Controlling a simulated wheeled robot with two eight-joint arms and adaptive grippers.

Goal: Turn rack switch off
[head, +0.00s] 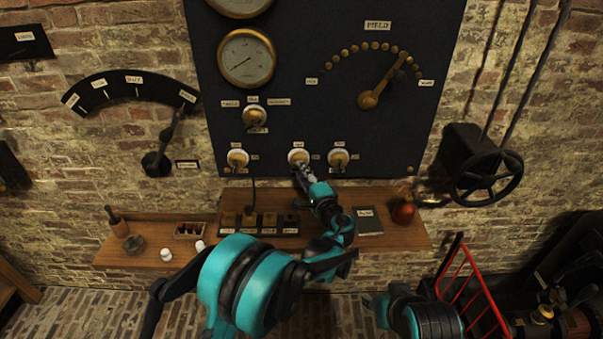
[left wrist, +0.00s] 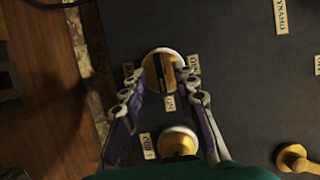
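Several round brass switches on white bases sit on the dark wall panel (head: 300,80). The lower row has a left switch (head: 238,158), a middle switch (head: 298,156) and a right switch (head: 339,158). I cannot read for certain which one is labelled rack. My left gripper (head: 304,170) is at the middle switch. In the left wrist view its two fingers (left wrist: 161,90) are apart, one on either side of a round brass switch (left wrist: 165,70) with a dark slot or lever. I cannot tell whether they touch it. My right gripper's fingers do not show.
A handwheel (head: 487,178) is at the right. A red rack (head: 470,290) stands at the lower right.

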